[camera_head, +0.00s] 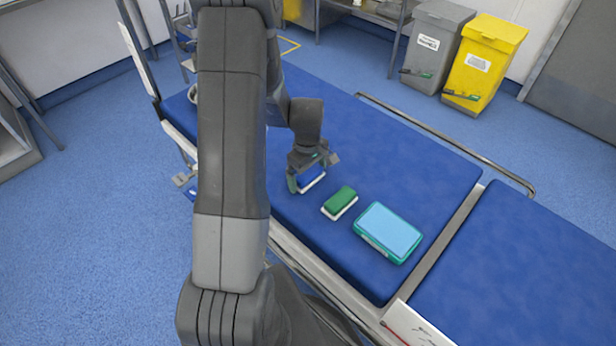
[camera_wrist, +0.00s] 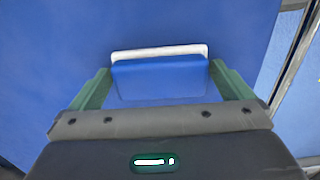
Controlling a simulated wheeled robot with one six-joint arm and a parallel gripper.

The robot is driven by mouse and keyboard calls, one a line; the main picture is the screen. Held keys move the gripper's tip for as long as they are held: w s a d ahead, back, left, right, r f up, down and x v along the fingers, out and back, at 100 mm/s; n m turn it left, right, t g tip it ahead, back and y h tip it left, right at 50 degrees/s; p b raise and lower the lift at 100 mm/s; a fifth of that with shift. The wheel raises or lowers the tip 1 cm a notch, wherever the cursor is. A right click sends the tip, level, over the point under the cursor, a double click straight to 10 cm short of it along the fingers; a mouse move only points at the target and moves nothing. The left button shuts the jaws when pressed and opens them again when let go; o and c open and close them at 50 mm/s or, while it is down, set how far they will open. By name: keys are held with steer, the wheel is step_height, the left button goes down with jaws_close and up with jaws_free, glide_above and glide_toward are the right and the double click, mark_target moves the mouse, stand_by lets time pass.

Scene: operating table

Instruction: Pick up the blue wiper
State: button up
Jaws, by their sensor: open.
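The blue wiper (camera_head: 312,178) is a small block with a blue top and a white edge, lying on the blue operating table (camera_head: 425,165). My gripper (camera_head: 308,184) is low over it, with one finger on each side. In the wrist view the blue wiper (camera_wrist: 160,75) lies between the two green fingers of my gripper (camera_wrist: 161,80), its white edge at the far side. The fingers are open, with thin gaps seeming to show at the wiper's ends. My gripper's body hides the wiper's near part.
A green wiper (camera_head: 341,198) with a white base lies to the right of the blue one. A teal box with a light blue lid (camera_head: 389,231) lies further right. A metal rail (camera_head: 445,140) runs along the table's far side. Grey (camera_head: 436,45) and yellow (camera_head: 485,62) bins stand behind.

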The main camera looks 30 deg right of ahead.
mark_target(308, 172)
steer(key=c, duration=0.7)
steer(key=shift+r, duration=0.15)
step_height(308, 172, up, 10)
steer(key=shift+f+p, duration=0.1)
steer(key=shift+p, duration=0.7)
